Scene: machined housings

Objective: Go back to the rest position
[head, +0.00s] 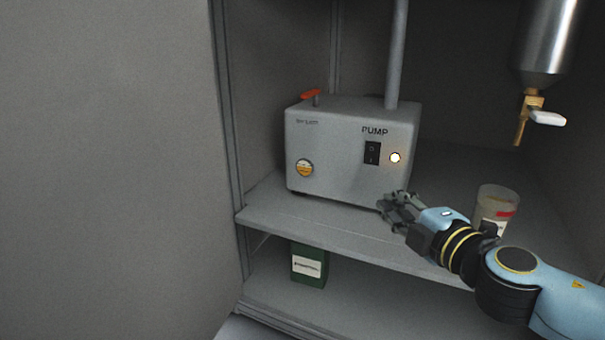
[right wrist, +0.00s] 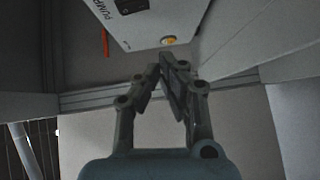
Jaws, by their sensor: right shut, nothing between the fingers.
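My right gripper (head: 388,205) is in front of the lower right of the pump box, at the front of the shelf. In the right wrist view its fingertips (right wrist: 166,72) are close together with nothing between them. The pump (head: 345,150) is a pale grey box marked PUMP, with a black rocker switch, a lit round lamp, a round gauge and an orange lever on top. Part of it also shows at the top of the right wrist view (right wrist: 150,22). My left gripper is not in view.
A beaker with a red mark (head: 497,205) stands on the shelf (head: 300,218), beside my right arm. A steel vessel with a brass tap (head: 530,105) hangs above right. A green container (head: 309,265) is on the lower shelf. A grey panel (head: 100,170) fills the left.

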